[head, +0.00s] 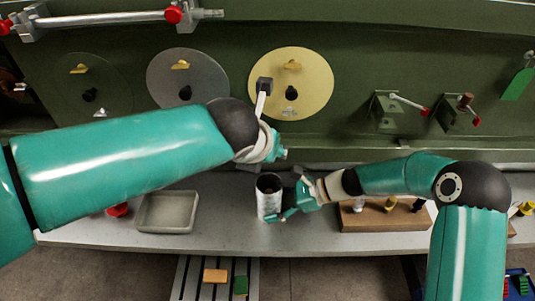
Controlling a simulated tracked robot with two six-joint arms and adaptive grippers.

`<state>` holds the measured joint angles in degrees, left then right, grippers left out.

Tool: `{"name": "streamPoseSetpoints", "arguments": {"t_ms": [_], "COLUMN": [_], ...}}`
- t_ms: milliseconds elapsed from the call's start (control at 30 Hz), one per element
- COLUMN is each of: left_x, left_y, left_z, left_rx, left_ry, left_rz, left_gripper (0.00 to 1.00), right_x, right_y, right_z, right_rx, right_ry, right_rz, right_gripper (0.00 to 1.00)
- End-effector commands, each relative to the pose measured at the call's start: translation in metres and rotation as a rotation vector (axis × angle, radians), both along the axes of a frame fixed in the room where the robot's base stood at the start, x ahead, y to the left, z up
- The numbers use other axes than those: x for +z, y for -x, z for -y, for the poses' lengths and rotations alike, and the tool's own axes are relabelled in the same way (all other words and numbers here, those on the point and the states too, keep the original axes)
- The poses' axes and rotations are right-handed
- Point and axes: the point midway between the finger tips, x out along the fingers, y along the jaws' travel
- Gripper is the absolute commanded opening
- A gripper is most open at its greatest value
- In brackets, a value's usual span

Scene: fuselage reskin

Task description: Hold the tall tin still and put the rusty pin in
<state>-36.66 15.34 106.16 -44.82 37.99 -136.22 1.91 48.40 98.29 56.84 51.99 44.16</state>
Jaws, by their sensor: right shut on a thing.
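The tall tin (268,207), a grey open-topped cylinder with a dark inside, stands upright near the front of the bench. My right gripper (279,208) comes from the right and is shut on its side. My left gripper (278,153) is behind and above the tin, mostly hidden by its own wrist; its jaws cannot be made out. A pale bar with a dark block end (264,86) rises behind the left wrist; I cannot tell whether it is held. I cannot pick out the rusty pin for sure; a small brown piece (466,100) sits at the right bracket.
A shallow grey tray (167,212) is on the bench (225,215), left of the tin. A wooden block (375,217) with several pegs is to the right, partly behind my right arm. The green wall (225,50) carries round discs and red-tipped clamps.

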Motion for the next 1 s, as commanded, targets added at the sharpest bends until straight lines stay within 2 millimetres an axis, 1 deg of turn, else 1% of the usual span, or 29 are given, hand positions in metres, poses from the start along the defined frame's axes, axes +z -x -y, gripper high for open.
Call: {"name": "streamPoseSetpoints", "arguments": {"t_ms": [267, 300, 433, 800, 867, 1000], "left_x": [0.001, 0.001, 0.001, 0.001, 0.001, 0.001], "left_y": [0.000, 0.000, 0.000, 0.000, 0.000, 0.000], "left_z": [0.000, 0.000, 0.000, 0.000, 0.000, 0.000], "left_rx": [0.000, 0.000, 0.000, 0.000, 0.000, 0.000], "left_ry": [0.000, 0.000, 0.000, 0.000, 0.000, 0.000], "left_rz": [-0.001, -0.001, -0.001, -0.001, -0.001, -0.001], "left_gripper": [0.49, 0.49, 0.49, 0.49, 0.49, 0.49], "right_x": [0.000, 0.000, 0.000, 0.001, 0.003, 0.010], "right_y": [0.000, 0.000, 0.000, 0.000, -0.001, -0.001], "right_z": [0.000, 0.000, 0.000, 0.001, 0.004, 0.019], "right_rx": [0.000, 0.000, 0.000, -0.001, -0.001, -0.004], "right_ry": [0.000, 0.000, 0.000, 0.000, -0.001, 0.000], "right_rz": [0.000, 0.000, 0.000, 0.000, 0.002, 0.002], "right_gripper": [0.46, 0.72, 0.94, 0.95, 0.95, 0.95]}}
